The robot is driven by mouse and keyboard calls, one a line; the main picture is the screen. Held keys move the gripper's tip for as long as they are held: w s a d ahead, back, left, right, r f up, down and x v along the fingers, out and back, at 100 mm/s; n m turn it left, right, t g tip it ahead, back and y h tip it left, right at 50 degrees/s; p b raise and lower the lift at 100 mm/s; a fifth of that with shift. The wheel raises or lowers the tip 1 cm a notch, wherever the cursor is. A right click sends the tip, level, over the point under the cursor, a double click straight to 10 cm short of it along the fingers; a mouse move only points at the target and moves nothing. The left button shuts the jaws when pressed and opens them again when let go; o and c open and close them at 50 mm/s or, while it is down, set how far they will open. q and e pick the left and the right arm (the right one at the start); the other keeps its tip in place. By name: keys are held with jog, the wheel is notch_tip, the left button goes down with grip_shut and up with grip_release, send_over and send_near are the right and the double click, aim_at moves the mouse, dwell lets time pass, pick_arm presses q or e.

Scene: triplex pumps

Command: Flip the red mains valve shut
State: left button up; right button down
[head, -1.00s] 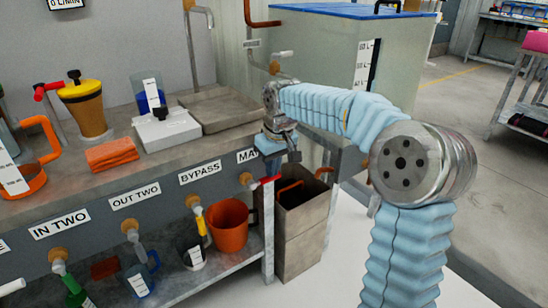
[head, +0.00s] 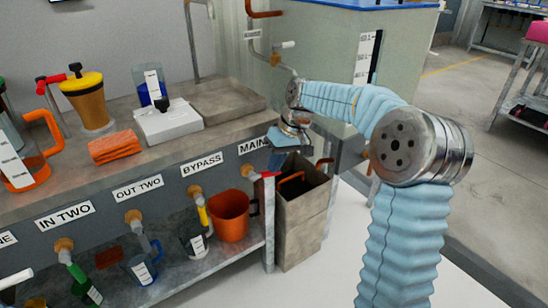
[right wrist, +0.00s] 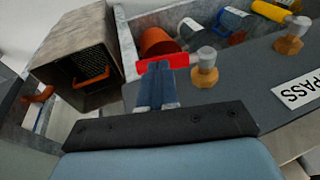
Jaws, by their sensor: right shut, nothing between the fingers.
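The red mains valve handle (head: 266,175) sticks out to the right of its brass fitting (head: 247,172), below the MAINS label (head: 252,145) on the grey bench front. In the right wrist view the red handle (right wrist: 162,61) lies crosswise just beyond my fingertips. My right gripper (head: 275,160) is shut and empty, pointing down close above the handle. In the right wrist view its closed fingers (right wrist: 157,82) overlap the near edge of the handle; I cannot tell whether they touch it.
A tall grey bin (head: 303,220) stands right of the valve. An orange mug (head: 233,215) sits on the low shelf below. The yellow-handled bypass valve (head: 201,212) is to the left. A large tank (head: 330,60) stands behind my right arm.

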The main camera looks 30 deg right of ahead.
aim_at(279, 174)
jog(key=shift+d+f+y, duration=0.25)
jog(key=shift+f+y, duration=0.35)
jog(key=shift+y, duration=0.3)
jog(key=shift+f+y, duration=0.65)
jog(key=shift+y, duration=0.35)
notch_tip(279, 174, down, 2)
jog(key=y+b, duration=0.1)
jog(key=y, duration=0.2)
jog(key=shift+a+f+m, duration=0.1)
jog(key=shift+f+m, duration=0.05)
jog(key=shift+m, duration=0.25)
jog(key=shift+s+a+f+m+y+b, duration=0.15)
jog(key=shift+a+f+y+b, duration=0.45)
jog(key=shift+y, duration=0.55)
jog(key=shift+w+a+f+m+y+b, duration=0.1)
jog(key=shift+a+f+m+y+b, duration=0.2)
jog(key=shift+f+y+b, duration=0.6)
jog(key=shift+s+a+f+m+y+b, duration=0.15)
jog(key=shift+a+y+b, duration=0.35)
jog(key=shift+y, duration=0.85)
jog(key=shift+a+f, duration=0.1)
jog(key=shift+a, duration=0.05)
